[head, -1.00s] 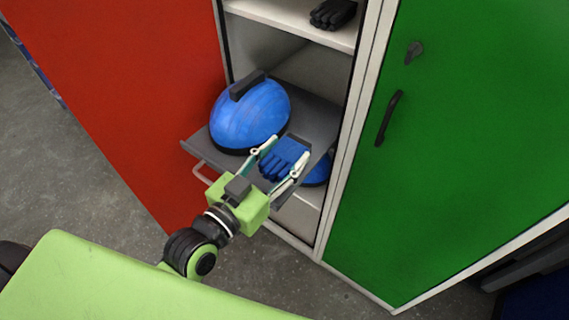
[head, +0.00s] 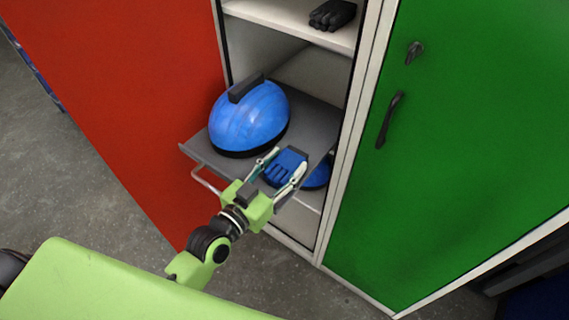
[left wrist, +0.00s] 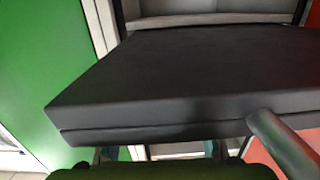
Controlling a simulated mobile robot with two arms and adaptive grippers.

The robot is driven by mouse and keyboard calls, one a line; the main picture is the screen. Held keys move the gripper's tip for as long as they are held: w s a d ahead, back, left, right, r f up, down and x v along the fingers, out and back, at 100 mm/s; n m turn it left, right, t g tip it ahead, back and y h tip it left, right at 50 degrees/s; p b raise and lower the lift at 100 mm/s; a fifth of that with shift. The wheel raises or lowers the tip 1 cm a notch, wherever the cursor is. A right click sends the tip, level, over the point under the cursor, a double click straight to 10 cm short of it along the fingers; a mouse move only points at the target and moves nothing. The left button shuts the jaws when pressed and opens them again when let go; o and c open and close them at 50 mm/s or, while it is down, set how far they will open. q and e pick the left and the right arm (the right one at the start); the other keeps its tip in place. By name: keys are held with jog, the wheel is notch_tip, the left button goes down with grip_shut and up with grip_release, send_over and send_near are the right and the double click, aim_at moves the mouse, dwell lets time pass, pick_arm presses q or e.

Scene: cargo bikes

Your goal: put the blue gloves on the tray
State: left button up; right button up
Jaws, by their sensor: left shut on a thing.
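The blue gloves (head: 285,167) are held between the fingers of my left gripper (head: 288,160), which is shut on them. In the head view they are at the front right part of the dark grey tray (head: 204,153), which is pulled out of the open locker. I cannot tell whether the gloves touch the tray. In the left wrist view the tray (left wrist: 190,85) fills the middle, with its front edge above small parts of the fingers; the gloves are hidden there. My right gripper is not in view.
A blue helmet (head: 249,116) sits on the tray's left side. Another blue object (head: 319,174) shows partly behind the gloves. Black gloves (head: 332,14) lie on the upper shelf. A red door (head: 130,100) stands left, a green door (head: 465,130) right.

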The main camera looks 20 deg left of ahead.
pick_arm(q)
jog(key=shift+f, duration=0.15)
jog(key=o, duration=1.1)
jog(key=shift+r, duration=0.25)
jog(key=p+v, duration=0.2)
jog(key=v, duration=1)
jog(key=shift+f, duration=0.1)
